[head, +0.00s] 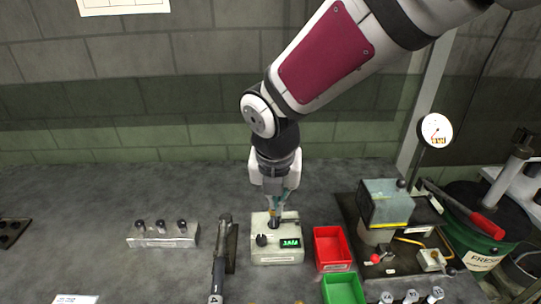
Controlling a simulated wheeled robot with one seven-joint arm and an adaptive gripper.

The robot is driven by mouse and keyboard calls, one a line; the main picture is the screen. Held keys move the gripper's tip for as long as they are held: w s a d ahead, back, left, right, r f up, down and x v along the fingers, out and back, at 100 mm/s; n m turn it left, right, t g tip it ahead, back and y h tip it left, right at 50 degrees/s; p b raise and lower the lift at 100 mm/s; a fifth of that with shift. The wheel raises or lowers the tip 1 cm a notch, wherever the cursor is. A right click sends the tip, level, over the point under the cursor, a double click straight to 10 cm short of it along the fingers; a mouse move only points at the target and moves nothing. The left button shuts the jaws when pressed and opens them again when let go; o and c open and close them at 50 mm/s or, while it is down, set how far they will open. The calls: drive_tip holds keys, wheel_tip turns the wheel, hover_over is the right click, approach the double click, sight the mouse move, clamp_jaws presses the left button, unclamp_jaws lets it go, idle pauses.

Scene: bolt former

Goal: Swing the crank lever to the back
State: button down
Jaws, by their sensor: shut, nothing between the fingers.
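The bench machine at the right has a grey block head (385,203) on a dark base plate (350,212). A small red ball knob (375,258) shows low at its front left; it looks like the end of the crank lever, but the lever arm is too small to make out. My gripper (274,208) points down, shut and empty, well left of this machine. It is over a beige box (277,255) with a dark dial and a green display. The fingertips overlap a small post on the box top; I cannot tell whether they touch.
A red bin (332,248) and a green bin (343,289) stand between the box and the machine. A dark long-handled tool (220,262) and a metal block with three pegs (163,240) are left. A red handle (477,216) crosses a green drum (480,262) at right.

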drive_tip(key=w+f+b, duration=0.1)
drive_tip(key=w+f, duration=0.4)
drive_tip(key=f, duration=0.3)
drive_tip(key=shift+w+d+f, duration=0.15)
drive_tip(key=shift+w+d, duration=0.15)
drive_tip(key=shift+d, duration=0.1)
drive_tip(key=shift+w+a+m+h+b, duration=0.15)
drive_tip(key=shift+w+a+m+b, duration=0.2)
drive_tip(key=shift+m, duration=0.3)
drive_tip(key=shift+w+a+m+h+b, duration=0.15)
drive_tip(key=shift+w+m, duration=0.25)
drive_tip(key=shift+m, duration=0.25)
drive_tip(key=w+d+m+g+h+b, duration=0.1)
drive_tip(key=w+m+g+b, duration=0.1)
drive_tip(key=w+m, duration=0.5)
drive_tip(key=shift+d+m+h, duration=0.2)
drive_tip(key=shift+m+h, duration=0.2)
drive_tip(key=shift+m, duration=2.1)
drive_tip(key=shift+w+d+m+g, duration=0.2)
drive_tip(key=shift+m+g, duration=0.1)
drive_tip(key=shift+m, duration=0.2)
